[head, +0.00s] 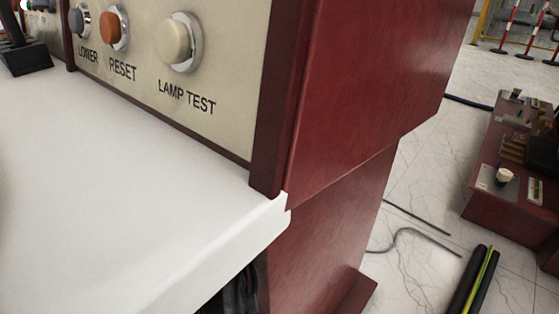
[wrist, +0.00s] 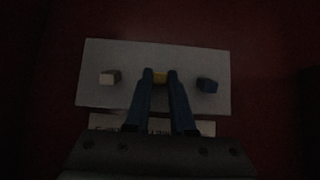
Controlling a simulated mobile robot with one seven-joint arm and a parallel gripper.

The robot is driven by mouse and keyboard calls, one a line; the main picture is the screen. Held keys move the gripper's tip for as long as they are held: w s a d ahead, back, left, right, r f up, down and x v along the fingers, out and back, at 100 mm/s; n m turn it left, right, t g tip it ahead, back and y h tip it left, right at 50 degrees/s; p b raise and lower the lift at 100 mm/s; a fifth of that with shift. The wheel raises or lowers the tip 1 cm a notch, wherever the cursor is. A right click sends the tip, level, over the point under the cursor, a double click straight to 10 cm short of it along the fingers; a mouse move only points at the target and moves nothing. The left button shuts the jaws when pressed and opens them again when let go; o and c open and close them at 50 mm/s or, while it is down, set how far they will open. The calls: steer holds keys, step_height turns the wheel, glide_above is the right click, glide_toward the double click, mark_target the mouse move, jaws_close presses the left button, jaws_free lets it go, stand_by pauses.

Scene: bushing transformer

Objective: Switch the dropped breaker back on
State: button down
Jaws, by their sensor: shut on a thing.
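In the dark wrist view, a pale plate (wrist: 208,62) on a dark red surface carries three small blocks or levers in a row. The left one (wrist: 109,77) is whitish, the middle one is a yellow lever (wrist: 160,78), and the right one (wrist: 208,85) is dark blue. The fingers of my gripper (wrist: 160,75) are shut on the yellow lever, one on each side. Which way the levers are thrown is too dark to tell. The gripper does not show in the head view.
A label strip (wrist: 105,122) below the plate is mostly hidden. The head view shows a red cabinet (head: 350,80) with LOWER, RESET and LAMP TEST buttons (head: 178,40) above a white ledge (head: 110,170).

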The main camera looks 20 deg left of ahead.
steer(key=shift+r+g+b, duration=0.1)
steer(key=shift+g+b, duration=0.2)
steer(key=shift+b, duration=0.15)
steer(key=c, duration=0.8)
jaws_free()
steer(key=shift+o, duration=0.2)
steer(key=shift+p, duration=0.75)
